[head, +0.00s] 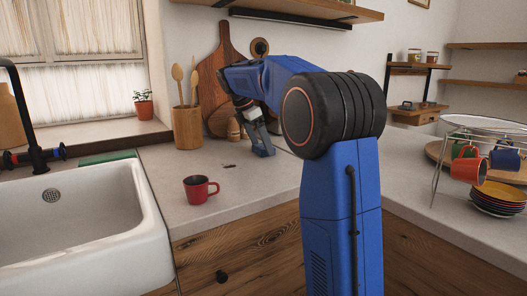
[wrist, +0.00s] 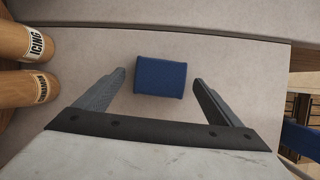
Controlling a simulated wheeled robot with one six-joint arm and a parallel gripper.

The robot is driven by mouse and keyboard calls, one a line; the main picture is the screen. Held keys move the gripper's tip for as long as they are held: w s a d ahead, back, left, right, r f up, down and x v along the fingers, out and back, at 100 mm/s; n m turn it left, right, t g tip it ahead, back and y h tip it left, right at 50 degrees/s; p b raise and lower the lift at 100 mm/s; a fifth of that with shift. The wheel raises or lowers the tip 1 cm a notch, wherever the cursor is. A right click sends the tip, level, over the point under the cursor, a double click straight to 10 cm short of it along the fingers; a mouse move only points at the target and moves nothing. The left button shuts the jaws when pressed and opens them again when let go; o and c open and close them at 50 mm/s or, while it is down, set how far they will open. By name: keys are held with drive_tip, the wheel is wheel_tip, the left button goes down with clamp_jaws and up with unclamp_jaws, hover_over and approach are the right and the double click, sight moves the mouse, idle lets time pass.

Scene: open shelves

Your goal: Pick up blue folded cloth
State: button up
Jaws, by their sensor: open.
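The blue folded cloth (wrist: 161,77) lies on the pale countertop in the wrist view, a small, roughly square bundle. My gripper (wrist: 157,76) is open above the counter, with one finger to the left of the cloth and one to the right. The cloth sits between the lines of the two fingertips, with a gap on both sides, and nothing is held. In the head view my gripper (head: 262,148) points down at the back of the counter.
Wooden jars (wrist: 27,42) with labels, one reading ICING, stand left of the gripper. A red mug (head: 199,190) is on the counter, near a utensil holder (head: 187,128) and cutting boards (head: 222,75). A sink (head: 75,215) is left; a dish rack with mugs (head: 467,166) is right.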

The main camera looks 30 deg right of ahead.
sight(260, 146)
drive_tip(key=c, duration=1.1)
drive_tip(key=shift+r, duration=0.1)
drive_tip(key=shift+c, duration=0.2)
wheel_tip(260, 146, up, 10)
